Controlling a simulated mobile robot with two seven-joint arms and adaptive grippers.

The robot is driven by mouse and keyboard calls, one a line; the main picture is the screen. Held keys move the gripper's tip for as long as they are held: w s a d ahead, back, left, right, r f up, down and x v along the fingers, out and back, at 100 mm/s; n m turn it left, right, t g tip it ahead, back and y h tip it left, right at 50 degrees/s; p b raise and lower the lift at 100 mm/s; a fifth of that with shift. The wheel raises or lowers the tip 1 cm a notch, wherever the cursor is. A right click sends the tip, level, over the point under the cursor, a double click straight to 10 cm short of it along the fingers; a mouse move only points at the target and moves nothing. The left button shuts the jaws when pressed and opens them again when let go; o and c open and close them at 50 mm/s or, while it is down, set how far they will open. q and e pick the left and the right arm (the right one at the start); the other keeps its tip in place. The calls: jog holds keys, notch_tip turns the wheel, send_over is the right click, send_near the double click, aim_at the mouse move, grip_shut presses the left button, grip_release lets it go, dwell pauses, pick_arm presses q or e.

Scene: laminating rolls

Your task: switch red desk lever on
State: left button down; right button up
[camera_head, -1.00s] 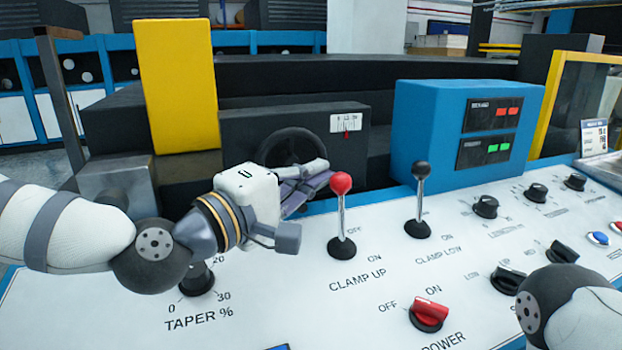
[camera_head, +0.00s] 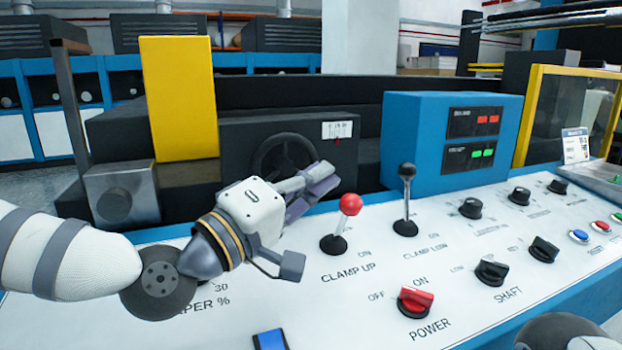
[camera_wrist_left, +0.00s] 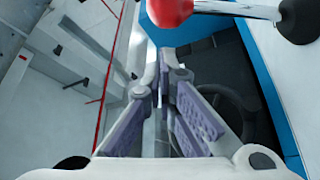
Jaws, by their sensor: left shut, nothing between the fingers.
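The red-knobbed lever (camera_head: 351,204) stands on the white desk panel, above the "CLAMP UP" label. It leans to the right, toward its upper "ON" mark. My left gripper (camera_head: 328,180) is shut and empty just to the upper left of the red knob; I cannot tell from the head view whether it touches it. In the left wrist view the red knob (camera_wrist_left: 169,10) is at the top edge, apart from the closed fingers (camera_wrist_left: 168,85), with its metal stem running right to the black base. My right gripper is out of view.
A black-knobbed lever (camera_head: 406,192), "CLAMP LOW", stands upright to the right. A red "POWER" switch (camera_head: 415,301) is nearer. A blue display box (camera_head: 420,140) and a handwheel (camera_head: 285,160) lie behind. Part of my right arm shows at the bottom right.

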pick_arm(q)
jog(key=shift+s+d+f+m+h, duration=0.15)
jog(key=shift+s+d+m+h, duration=0.1)
jog(key=shift+s+m+h, duration=0.55)
jog(key=shift+s+d+f+m+h, duration=0.1)
jog(key=shift+s+d+m+h, duration=0.25)
jog(key=shift+m, duration=0.75)
jog(key=shift+s+a, duration=0.1)
jog(key=shift+s, duration=0.05)
jog(key=shift+r, duration=0.1)
notch_tip(320, 180, up, 10)
